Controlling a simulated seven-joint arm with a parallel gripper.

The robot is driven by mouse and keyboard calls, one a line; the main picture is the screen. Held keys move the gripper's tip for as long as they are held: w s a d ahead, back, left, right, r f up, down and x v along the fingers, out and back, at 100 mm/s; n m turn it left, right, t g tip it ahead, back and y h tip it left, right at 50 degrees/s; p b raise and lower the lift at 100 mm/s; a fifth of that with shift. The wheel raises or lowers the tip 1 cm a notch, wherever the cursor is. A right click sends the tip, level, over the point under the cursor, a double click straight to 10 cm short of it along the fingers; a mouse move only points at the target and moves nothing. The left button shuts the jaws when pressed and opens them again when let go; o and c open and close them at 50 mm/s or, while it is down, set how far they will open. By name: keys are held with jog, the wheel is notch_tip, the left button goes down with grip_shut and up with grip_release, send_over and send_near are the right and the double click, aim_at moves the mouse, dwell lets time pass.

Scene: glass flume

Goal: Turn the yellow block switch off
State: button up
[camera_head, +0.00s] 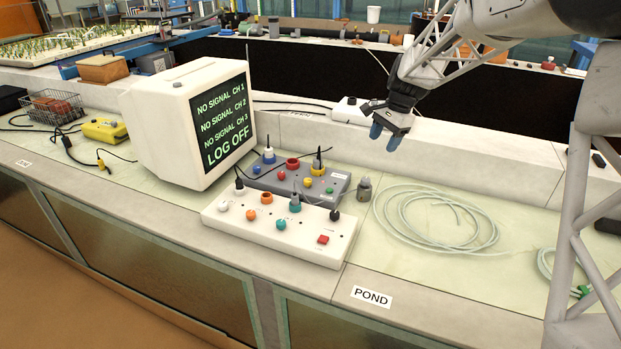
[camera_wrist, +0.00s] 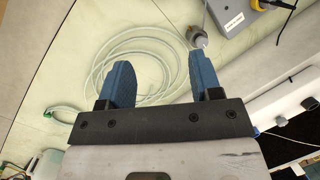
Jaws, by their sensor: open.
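A yellow block (camera_head: 105,130), which looks like the yellow block switch, lies on the bench at the left, left of the monitor. My gripper (camera_head: 386,136) is above the bench, right of the monitor and far to the right of the yellow block. In the wrist view my gripper (camera_wrist: 160,65) has its two blue fingers apart with nothing between them; coiled tubing lies on the bench below.
The monitor (camera_head: 165,125) stands between my gripper and the yellow block. White (camera_head: 290,238) and grey (camera_head: 335,185) control boxes with knobs sit in front of it. Clear tubing (camera_head: 440,220) lies coiled at right. A wire basket (camera_head: 52,108) stands behind the yellow block.

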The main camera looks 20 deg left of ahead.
jog(key=w+a+f+m+g, duration=0.1)
jog(key=w+a+f, duration=0.3)
jog(key=a+f, duration=0.15)
jog(key=w+a+f, duration=0.3)
jog(key=a+f, duration=0.1)
jog(key=a, duration=0.3)
jog(key=m+g, duration=0.1)
jog(key=m, duration=0.1)
send_near(308, 180)
jog(key=f, duration=0.2)
jog(key=shift+s+r+y, duration=0.15)
jog(key=shift+r+y, duration=0.1)
jog(key=shift+y, duration=0.05)
jog(key=shift+f, duration=0.1)
jog(key=shift+x, duration=3.8)
jog(key=shift+a, duration=0.1)
jog(key=c, duration=0.9)
jog(key=shift+c, duration=0.2)
